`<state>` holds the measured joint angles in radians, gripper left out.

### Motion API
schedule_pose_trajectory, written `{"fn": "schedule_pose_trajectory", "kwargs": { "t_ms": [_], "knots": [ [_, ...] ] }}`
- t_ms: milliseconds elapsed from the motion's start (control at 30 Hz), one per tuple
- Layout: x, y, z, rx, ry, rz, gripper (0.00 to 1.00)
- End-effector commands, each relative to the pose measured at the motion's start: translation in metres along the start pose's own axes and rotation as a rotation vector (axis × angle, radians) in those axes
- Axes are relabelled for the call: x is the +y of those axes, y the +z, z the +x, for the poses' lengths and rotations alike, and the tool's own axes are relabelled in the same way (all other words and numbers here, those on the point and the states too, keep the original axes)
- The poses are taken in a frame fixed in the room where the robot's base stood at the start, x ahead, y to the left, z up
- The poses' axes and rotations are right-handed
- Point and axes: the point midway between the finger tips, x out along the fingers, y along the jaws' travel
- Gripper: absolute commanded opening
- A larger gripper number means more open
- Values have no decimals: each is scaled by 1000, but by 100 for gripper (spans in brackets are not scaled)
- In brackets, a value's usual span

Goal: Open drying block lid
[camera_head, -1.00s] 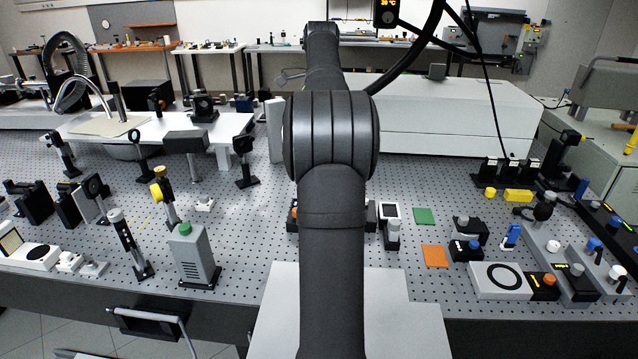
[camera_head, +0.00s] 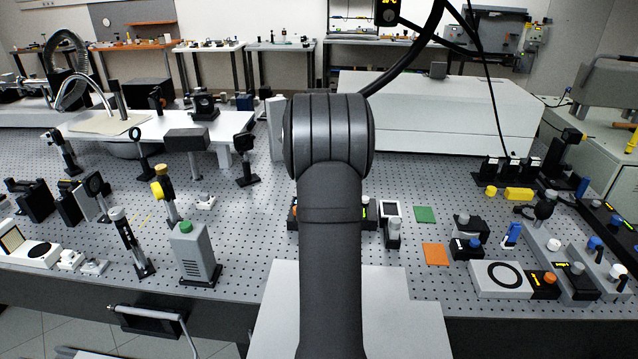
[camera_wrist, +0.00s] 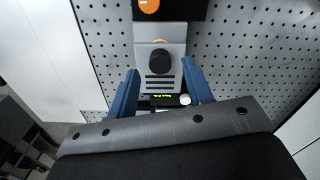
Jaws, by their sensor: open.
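In the wrist view, a grey block with a black round knob (camera_wrist: 160,62) on top and dark slots in front looks like the drying block (camera_wrist: 172,40) with its lid down. A small green-lit display (camera_wrist: 162,95) and a white button (camera_wrist: 185,99) sit at its near end. My gripper (camera_wrist: 160,67) is open, with one blue finger on each side of the block and the knob between the fingertips. I cannot tell whether the fingers touch anything. In the head view my arm hides the gripper and most of this unit.
An orange disc (camera_wrist: 149,5) on a dark part lies beyond the block. In the head view, a small device with a white-framed screen (camera_head: 391,211), a green pad (camera_head: 425,214) and an orange pad (camera_head: 435,255) lie right of my arm.

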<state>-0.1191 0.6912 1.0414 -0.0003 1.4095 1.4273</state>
Motion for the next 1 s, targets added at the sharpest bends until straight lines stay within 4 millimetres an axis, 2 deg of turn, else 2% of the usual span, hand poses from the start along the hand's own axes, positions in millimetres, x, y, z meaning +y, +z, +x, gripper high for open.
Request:
{"fn": "schedule_pose_trajectory", "kwargs": {
  "t_ms": [200, 500, 733, 1000],
  "knots": [
    [0, 0, 18, 0, -1, 0, 46],
    [0, 0, 19, 0, -1, 0, 46],
    [0, 0, 19, 0, -1, 0, 1],
    [0, 0, 18, -8, -3, 1, 0]
  ]
}}
